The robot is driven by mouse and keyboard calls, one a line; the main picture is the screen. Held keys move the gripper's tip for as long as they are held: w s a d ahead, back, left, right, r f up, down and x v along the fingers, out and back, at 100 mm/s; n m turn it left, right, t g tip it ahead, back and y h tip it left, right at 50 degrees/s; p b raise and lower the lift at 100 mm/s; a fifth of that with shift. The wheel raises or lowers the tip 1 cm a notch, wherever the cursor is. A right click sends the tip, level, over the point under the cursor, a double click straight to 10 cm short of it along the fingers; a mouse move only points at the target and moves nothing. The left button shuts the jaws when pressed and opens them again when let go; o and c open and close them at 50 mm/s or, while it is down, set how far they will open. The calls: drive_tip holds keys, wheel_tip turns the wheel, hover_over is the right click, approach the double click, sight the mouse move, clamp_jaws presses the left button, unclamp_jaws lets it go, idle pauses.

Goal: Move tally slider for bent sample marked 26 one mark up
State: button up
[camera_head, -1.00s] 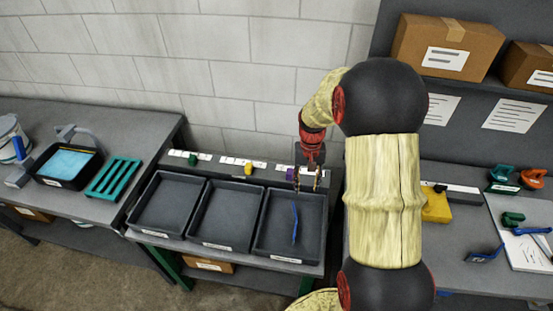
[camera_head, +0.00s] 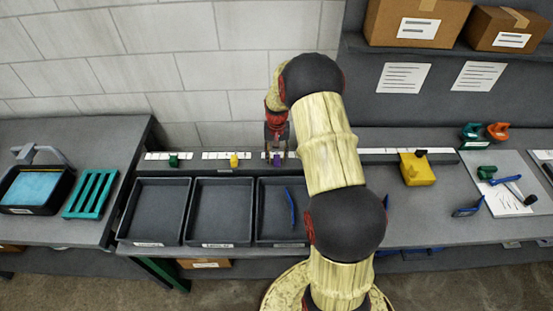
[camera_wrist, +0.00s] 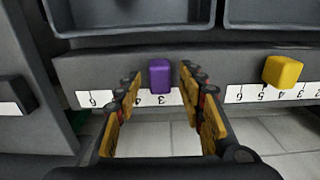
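The purple slider (camera_head: 277,159) sits on the white numbered strip behind the right tray; it also shows in the wrist view (camera_wrist: 159,75), with an upside-down 3 just below it. My gripper (camera_head: 276,156) is at this slider. In the wrist view my gripper (camera_wrist: 161,80) is open, one finger on each side of the purple slider, with visible gaps. A yellow slider (camera_head: 234,160) and a green slider (camera_head: 174,160) sit on strips farther left. The blue bent piece (camera_head: 290,207) lies in the right tray (camera_head: 268,222). I cannot read a 26 anywhere.
Two more black trays, middle (camera_head: 220,212) and left (camera_head: 155,212), stand beside the right one. A block wall (camera_head: 170,65) rises close behind the strips. A yellow block (camera_head: 417,170) and clamps stand on the right bench. A teal rack (camera_head: 91,194) lies on the left bench.

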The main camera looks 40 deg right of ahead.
drive_tip(key=shift+f, duration=0.8)
drive_tip(key=shift+c, duration=1.4)
clamp_jaws()
